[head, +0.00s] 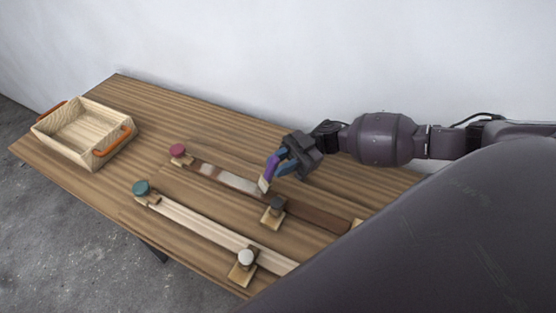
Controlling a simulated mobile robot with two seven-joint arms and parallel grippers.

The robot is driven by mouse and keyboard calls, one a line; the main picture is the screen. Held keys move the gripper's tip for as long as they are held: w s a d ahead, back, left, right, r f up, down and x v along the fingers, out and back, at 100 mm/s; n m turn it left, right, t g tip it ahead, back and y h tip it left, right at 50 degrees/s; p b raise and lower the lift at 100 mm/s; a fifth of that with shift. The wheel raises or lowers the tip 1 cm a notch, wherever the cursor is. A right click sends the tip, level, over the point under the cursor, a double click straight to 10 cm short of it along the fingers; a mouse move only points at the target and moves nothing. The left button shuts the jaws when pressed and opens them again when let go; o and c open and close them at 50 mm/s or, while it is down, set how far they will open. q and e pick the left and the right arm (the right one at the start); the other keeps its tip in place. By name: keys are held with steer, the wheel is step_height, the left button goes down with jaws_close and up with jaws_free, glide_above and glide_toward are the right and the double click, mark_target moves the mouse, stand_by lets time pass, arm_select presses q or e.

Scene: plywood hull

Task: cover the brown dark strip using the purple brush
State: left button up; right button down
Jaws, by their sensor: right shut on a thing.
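My right gripper (285,158) is shut on the purple brush (271,166), held tilted with its pale bristle end down at the dark brown strip (314,214). I cannot tell whether the bristles touch the strip. The strip runs diagonally across the table. A whitish patch (234,180) covers part of it to the left of the brush, with some reddish brown showing near its left end. To the right of the brush the strip is dark brown. My left gripper is not in view.
A wooden tray (122,146) with orange handles stands at the table's left end. A pale strip (205,225) lies nearer. Clamps with red (178,150), teal (141,188), dark (277,203) and white (245,257) knobs stand along the strips. A wall (250,60) rises behind.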

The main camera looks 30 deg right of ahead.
mark_target(278, 157)
steer(key=r+p, duration=0.1)
steer(key=s+r+p, duration=0.1)
steer(key=a+r, duration=0.1)
steer(key=shift+s+r+p, duration=0.25)
steer(key=shift+s+p, duration=0.15)
steer(key=shift+w+d+r+p, duration=0.15)
steer(key=shift+w+r+p, duration=0.05)
steer(key=shift+r+p, duration=0.4)
steer(key=shift+w, duration=0.1)
stand_by(0.5)
steer(key=shift+w+f+m+h, duration=0.3)
steer(key=shift+f+m, duration=0.1)
steer(key=shift+f, duration=0.1)
steer(key=shift+w+a+f+m+h+p, duration=0.15)
steer(key=shift+w+a+f+m+h, duration=0.1)
steer(key=shift+f, duration=0.2)
steer(key=shift+w+a+f+m+h+p, duration=0.1)
steer(key=shift+f+m+h, duration=0.05)
steer(key=shift+f+m, duration=0.2)
steer(key=shift+w+a+f+m+h+p, duration=0.15)
steer(key=shift+w+a+f+m+h, duration=0.05)
steer(key=shift+f, duration=0.3)
